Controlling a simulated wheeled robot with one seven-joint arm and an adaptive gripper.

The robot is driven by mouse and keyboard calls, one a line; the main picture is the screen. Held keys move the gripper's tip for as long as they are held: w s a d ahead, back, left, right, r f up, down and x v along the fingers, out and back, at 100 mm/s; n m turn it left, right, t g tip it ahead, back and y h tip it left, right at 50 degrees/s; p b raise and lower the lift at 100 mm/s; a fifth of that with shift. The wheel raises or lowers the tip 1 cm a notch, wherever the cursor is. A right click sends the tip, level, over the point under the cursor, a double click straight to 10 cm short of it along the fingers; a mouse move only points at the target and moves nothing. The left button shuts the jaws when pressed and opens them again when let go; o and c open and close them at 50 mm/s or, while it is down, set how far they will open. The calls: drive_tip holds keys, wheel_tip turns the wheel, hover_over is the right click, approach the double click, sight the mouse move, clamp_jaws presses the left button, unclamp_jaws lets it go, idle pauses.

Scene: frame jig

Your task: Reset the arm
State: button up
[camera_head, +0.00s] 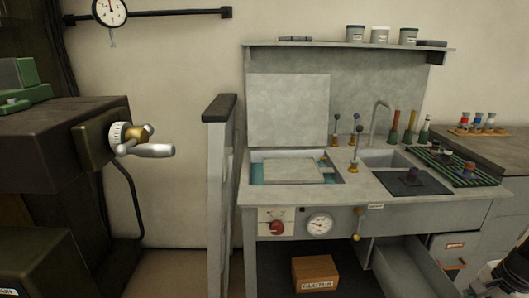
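My gripper does not show in the head view. A pale rounded shape with dark parts is cut off at the bottom right corner; I cannot tell if it is part of my arm. No other object is named by the task.
A cardboard box (315,273) sits underneath. A dark machine (50,150) with a crank handle (150,150) stands left. A grey upright panel (218,200) stands between.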

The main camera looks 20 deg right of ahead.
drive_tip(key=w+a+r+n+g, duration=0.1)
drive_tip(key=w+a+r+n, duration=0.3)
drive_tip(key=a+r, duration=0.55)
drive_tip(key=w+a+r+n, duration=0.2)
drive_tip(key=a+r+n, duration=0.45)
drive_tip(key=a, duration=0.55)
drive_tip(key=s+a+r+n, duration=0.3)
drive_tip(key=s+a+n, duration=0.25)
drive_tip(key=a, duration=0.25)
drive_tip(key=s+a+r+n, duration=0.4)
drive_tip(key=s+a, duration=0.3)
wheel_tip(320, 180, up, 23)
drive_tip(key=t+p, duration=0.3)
drive_tip(key=p, duration=1.8)
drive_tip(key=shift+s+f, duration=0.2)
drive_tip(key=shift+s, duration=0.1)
